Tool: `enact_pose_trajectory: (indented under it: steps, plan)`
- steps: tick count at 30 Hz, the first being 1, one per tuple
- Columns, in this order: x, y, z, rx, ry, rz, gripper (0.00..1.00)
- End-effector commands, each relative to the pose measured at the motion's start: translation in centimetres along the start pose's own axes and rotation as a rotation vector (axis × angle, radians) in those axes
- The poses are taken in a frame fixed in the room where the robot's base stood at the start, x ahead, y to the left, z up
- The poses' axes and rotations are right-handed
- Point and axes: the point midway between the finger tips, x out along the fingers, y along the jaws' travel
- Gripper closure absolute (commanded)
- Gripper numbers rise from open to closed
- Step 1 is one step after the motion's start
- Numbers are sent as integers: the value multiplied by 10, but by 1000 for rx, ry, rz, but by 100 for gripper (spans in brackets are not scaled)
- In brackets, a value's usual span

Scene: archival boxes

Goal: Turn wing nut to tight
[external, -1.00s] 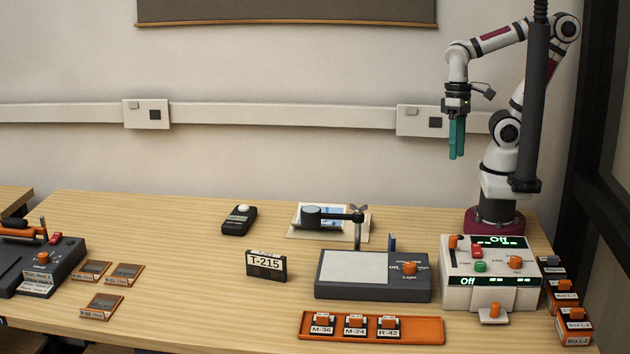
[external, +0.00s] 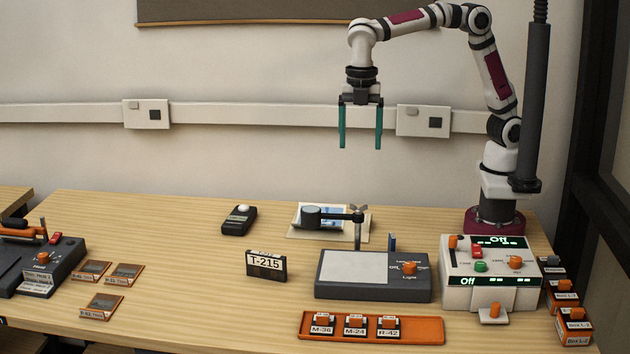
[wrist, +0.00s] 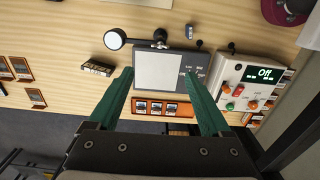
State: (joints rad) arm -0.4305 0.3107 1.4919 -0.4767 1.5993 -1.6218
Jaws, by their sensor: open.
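The wing nut (external: 358,208) is a small dark grey piece on top of the post behind the grey light box (external: 345,287), where the dark lamp arm (external: 335,215) joins. In the wrist view the wing nut (wrist: 160,44) shows small near the top, and its exact angle is hard to tell. My gripper (external: 361,146) is open and empty, with its teal fingers pointing down high above the table, over the wing nut's area. In the wrist view the fingers of my gripper (wrist: 164,72) stand wide apart with nothing between them.
A white control box (external: 490,262) with lit displays stands right of the light box. An orange tray (external: 425,330) with several labelled pieces lies in front. The T-215 box (external: 266,266) and a black meter (external: 239,219) stand left. A dark pole rises at right.

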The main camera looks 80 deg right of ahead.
Motion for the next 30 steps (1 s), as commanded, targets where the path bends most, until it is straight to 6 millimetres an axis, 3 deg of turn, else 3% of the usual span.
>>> enact_pose_trajectory:
  steps: [9,15,21,28,30]
  plan:
    - [87,-2,1,3,-1,-6,18]
    - [133,-1,1,6,1,-3,18]
    - [149,-1,1,7,3,0,18]
    - [150,-1,1,7,3,1,18]
    - [150,-1,1,7,3,1,26]
